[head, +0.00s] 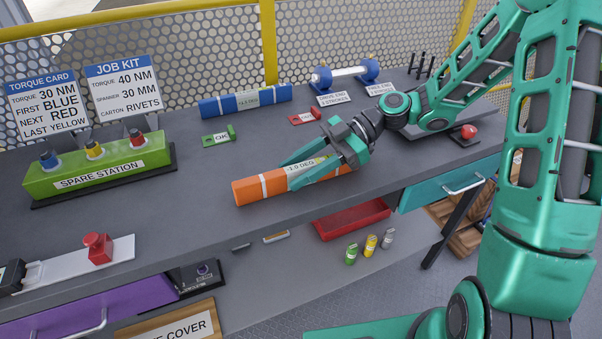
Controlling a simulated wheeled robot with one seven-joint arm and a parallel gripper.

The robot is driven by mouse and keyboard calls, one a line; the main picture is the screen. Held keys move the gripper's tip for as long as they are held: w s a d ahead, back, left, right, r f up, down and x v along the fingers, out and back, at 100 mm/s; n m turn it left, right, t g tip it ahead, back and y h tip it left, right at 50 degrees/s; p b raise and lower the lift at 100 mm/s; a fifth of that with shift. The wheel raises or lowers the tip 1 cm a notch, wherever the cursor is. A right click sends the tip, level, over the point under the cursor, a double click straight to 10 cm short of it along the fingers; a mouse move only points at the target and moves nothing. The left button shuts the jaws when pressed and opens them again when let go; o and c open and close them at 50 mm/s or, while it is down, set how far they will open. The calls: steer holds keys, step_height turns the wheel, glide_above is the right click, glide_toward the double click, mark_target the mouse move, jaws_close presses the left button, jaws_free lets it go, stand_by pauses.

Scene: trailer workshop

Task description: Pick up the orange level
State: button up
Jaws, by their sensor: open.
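The orange level (250,190) lies on the grey workbench near its front edge, with a display reading "-1.0 DEG" and white bands. My gripper (287,174) is open, with its green fingers reaching left over the level's middle and right part. The fingers and palm hide some of the level's right half. I cannot tell whether the fingers touch it or only hover above it.
A blue level (245,100) lies at the back, near a green OK block (218,137) and a red block (304,118). A green spare station (98,170) stands left. A red tray (352,220) sits below the bench edge. The bench left of the orange level is clear.

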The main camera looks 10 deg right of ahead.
mark_target(296, 166)
jaws_close()
steer(key=shift+r, duration=0.15)
steer(key=shift+r, duration=0.7)
steer(key=r, duration=0.3)
steer(key=shift+a, duration=0.2)
steer(key=w+a+r, duration=0.3)
steer(key=a+r, duration=0.3)
steer(key=a, duration=0.5)
steer(key=shift+r, duration=0.2)
